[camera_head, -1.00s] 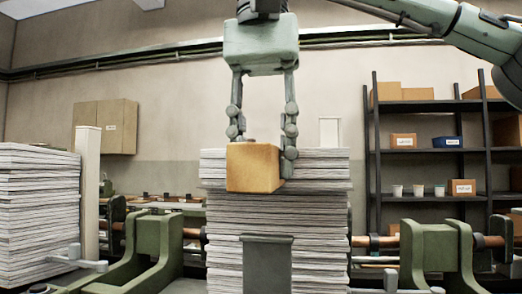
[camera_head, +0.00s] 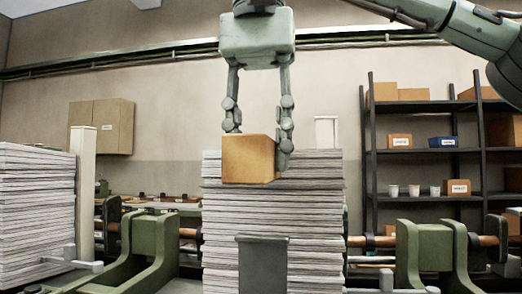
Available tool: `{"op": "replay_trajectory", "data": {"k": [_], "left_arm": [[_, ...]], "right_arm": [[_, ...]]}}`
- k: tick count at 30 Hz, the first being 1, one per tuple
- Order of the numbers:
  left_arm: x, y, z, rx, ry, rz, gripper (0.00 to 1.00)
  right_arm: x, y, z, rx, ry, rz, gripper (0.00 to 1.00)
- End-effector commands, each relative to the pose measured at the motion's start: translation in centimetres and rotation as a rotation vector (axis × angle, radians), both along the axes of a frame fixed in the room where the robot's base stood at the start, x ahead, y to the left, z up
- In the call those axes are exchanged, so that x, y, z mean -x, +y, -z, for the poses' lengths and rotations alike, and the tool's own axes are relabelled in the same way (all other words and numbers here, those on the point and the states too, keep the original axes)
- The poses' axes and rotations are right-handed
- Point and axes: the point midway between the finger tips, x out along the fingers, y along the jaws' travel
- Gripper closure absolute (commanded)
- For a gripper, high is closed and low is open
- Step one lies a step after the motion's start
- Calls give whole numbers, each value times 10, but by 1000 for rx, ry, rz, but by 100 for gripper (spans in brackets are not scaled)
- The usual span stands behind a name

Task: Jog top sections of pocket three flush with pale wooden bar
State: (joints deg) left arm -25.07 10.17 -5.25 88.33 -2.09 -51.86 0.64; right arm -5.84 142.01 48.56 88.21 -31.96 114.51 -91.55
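The pale wooden bar (camera_head: 248,159), seen as a tan block, is between the two fingers of my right gripper (camera_head: 258,140), which hangs down from the top centre. The right fingertip overlaps the bar's right side; the left fingertip is partly hidden behind it. The bar is in front of the upper part of the central stack of sections (camera_head: 318,210) and hides part of it; whether they touch is unclear. My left gripper is not in view.
A grey upright plate (camera_head: 263,265) stands before the stack's lower middle. Green brackets (camera_head: 152,248) and (camera_head: 430,250) flank it. Another tall stack (camera_head: 35,215) with a pale post (camera_head: 84,190) stands left. A black shelf (camera_head: 430,155) with boxes is behind right.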

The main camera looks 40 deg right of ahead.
Motion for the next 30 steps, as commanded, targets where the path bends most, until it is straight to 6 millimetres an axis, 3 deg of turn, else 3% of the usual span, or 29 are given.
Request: {"op": "replay_trajectory", "data": {"k": [15,30], "left_arm": [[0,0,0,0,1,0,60],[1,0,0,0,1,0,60]], "right_arm": [[24,27,-12,-1,-1,-1,95],[17,20,-9,-2,1,0,95]]}}
